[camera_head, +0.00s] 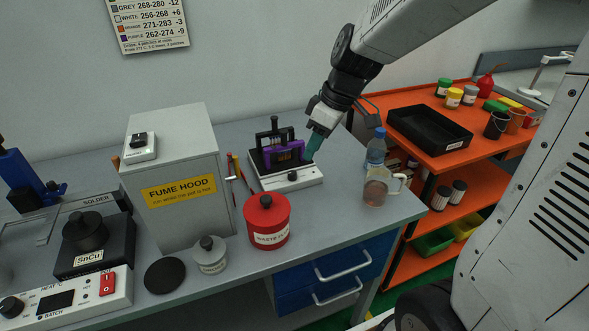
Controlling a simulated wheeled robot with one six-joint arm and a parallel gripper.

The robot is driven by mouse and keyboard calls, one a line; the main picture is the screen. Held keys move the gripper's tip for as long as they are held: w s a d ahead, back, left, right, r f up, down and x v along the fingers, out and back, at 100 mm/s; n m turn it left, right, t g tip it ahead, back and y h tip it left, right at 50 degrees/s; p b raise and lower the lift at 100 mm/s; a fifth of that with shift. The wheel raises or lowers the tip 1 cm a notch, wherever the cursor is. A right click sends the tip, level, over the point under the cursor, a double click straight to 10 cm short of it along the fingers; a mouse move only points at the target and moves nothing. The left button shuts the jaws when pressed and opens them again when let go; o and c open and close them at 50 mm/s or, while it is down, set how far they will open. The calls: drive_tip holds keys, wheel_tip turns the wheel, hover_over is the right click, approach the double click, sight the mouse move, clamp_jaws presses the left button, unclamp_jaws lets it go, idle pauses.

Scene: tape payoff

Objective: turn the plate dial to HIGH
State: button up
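A low unit with a black top and a white front (310,178) stands on the bench, right of the fume hood. A small dark dial (292,177) sits on its white front. Its setting and any HIGH mark are too small to read. A purple piece (284,155) stands on the black top with a black clamp-like frame (274,133) behind it. My gripper (311,150) reaches down from the upper right, its teal fingertips at the right end of the purple piece, above and right of the dial. I cannot tell whether they touch it or how far apart they are.
A red waste pot (267,222) stands in front of the unit. A water bottle (376,150) and a clear mug (377,190) stand to its right. The grey fume hood (180,175) is on the left. An orange shelf cart (480,157) is beyond the bench's right edge.

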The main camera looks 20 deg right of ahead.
drive_tip(key=n, duration=0.2)
approach(294, 172)
drive_tip(key=shift+y, duration=0.3)
drive_tip(key=x, duration=0.8)
drive_tip(key=shift+d+f, duration=0.1)
drive_tip(key=shift+f, duration=0.25)
drive_tip(key=shift+c, duration=0.3)
clamp_jaws()
